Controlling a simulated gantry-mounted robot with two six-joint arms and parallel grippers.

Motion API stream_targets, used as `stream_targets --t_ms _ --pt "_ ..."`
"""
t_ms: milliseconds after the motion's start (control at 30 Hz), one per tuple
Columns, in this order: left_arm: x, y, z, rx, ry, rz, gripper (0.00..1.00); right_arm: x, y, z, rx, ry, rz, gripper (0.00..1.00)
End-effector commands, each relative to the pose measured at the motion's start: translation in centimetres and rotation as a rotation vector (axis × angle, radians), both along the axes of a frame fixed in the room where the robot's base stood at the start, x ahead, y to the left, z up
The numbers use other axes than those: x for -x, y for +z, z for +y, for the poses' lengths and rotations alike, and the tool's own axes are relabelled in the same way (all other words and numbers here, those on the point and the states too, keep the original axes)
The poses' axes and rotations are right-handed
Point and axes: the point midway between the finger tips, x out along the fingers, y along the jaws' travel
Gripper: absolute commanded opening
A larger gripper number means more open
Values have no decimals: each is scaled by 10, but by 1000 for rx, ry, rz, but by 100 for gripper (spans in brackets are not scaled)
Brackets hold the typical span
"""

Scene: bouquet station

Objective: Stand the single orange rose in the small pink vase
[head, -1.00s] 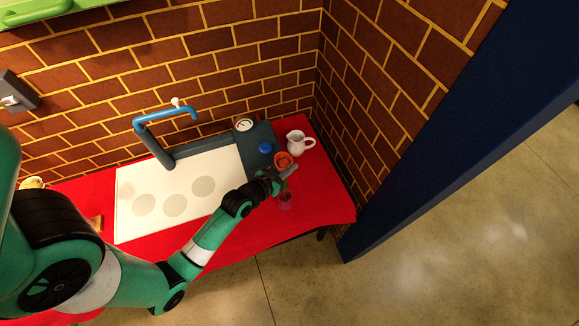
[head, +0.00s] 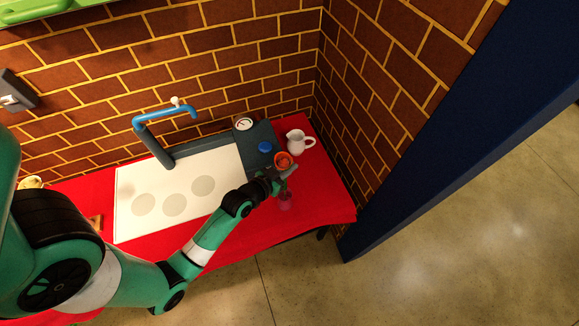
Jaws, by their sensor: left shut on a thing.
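The small pink vase (head: 285,203) stands near the right front of the red-covered table, looking translucent. My left gripper (head: 284,177) is just above and behind it in the picture, shut on the orange rose. A thin dark green stem (head: 286,188) shows between the fingers and the vase mouth. Whether its lower end is inside the vase is too small to tell. A round orange-red shape (head: 283,160) shows right behind the fingers; I cannot tell whether it is the bloom or a small pot. My right gripper is not in view.
A white pitcher (head: 297,142) stands behind the gripper to the right, near the brick wall. A blue round object (head: 265,147) and a dial (head: 243,124) sit on a grey base. A white board (head: 180,190) and a blue tap (head: 165,118) are left. The table's front right corner is clear.

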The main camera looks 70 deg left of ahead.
Motion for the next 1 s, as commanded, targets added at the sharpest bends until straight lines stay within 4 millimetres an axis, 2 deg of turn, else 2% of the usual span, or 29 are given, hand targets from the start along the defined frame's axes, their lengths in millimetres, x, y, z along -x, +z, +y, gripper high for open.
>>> stream_targets --t_ms 500,533,700,1000 --pt "0 -5 0 0 0 0 0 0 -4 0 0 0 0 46" --pt "0 -5 0 0 0 0 13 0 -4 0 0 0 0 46" --pt "0 -5 0 0 0 0 42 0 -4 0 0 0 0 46" --pt "1 -5 -1 0 0 1 42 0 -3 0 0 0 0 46"
